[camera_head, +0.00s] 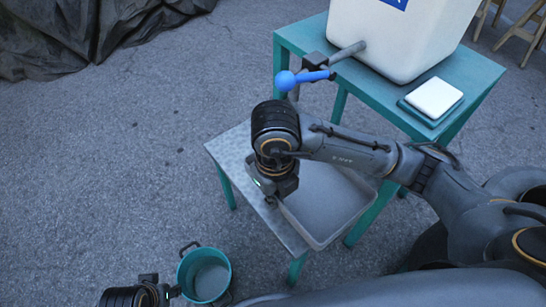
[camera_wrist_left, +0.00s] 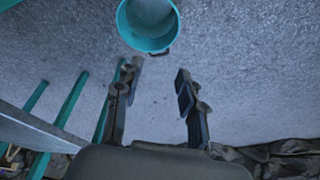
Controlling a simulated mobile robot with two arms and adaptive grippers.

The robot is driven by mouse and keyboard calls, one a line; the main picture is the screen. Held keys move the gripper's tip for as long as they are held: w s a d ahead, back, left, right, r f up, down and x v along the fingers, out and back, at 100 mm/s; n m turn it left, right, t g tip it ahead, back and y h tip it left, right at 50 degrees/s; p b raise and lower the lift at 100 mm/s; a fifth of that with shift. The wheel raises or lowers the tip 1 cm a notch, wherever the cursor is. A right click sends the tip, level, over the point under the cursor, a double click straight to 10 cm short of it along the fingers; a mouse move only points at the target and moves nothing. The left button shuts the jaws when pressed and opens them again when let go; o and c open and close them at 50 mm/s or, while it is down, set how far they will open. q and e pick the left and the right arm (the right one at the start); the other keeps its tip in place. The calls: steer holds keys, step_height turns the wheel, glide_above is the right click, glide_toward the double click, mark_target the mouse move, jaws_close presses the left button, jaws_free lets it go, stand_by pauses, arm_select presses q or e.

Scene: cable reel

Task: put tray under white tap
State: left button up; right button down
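A pale grey tray (camera_head: 336,202) sits on the low teal-legged table, partly hidden by my right arm. My right gripper (camera_head: 274,202) points down at the tray's left rim. Its fingers are small and partly hidden, so I cannot tell whether they grip the rim. The white tank (camera_head: 400,35) stands on the higher teal table. Its tap has a grey pipe (camera_head: 347,52) and a blue handle (camera_head: 303,77), above and beyond my right gripper. My left gripper (camera_wrist_left: 157,92) is open and empty in the wrist view, with its fingers apart over bare ground.
A teal bucket (camera_head: 205,277) stands on the ground near my left gripper; it also shows in the wrist view (camera_wrist_left: 150,28). The low table's bare top (camera_head: 232,150) shows left of the tray. A white block (camera_head: 434,97) lies on the higher table (camera_head: 480,75). Open ground lies left.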

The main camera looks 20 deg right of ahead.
arm_select(q)
steer(key=b+v, duration=0.2)
steer(key=v, duration=0.4)
arm_select(e)
steer(key=w+f, duration=0.1)
steer(key=w, duration=0.1)
steer(key=w+a+f, duration=0.1)
steer(key=w, duration=0.2)
steer(key=w+f, duration=0.1)
steer(key=w, duration=0.2)
steer(key=shift+w+a+f, duration=0.1)
steer(key=shift+a+f, duration=0.1)
steer(key=shift+f, duration=0.2)
steer(key=w+f, duration=0.1)
steer(key=f, duration=0.1)
steer(key=w+f+b, duration=0.1)
steer(key=w+f, duration=0.3)
steer(key=shift+w+a+b, duration=0.25)
steer(key=shift+a+b, duration=0.05)
steer(key=shift+a, duration=0.1)
step_height(320, 180, down, 3)
steer(key=shift+w+f+b, duration=0.1)
steer(key=shift+b, duration=0.4)
arm_select(q)
steer(key=w+t, duration=0.2)
steer(key=w, duration=0.1)
steer(key=w+d, duration=0.1)
steer(key=shift+w+d+f+t+h, duration=0.1)
steer(key=shift+w+f+t+h, duration=0.2)
steer(key=shift+w+f+t, duration=0.1)
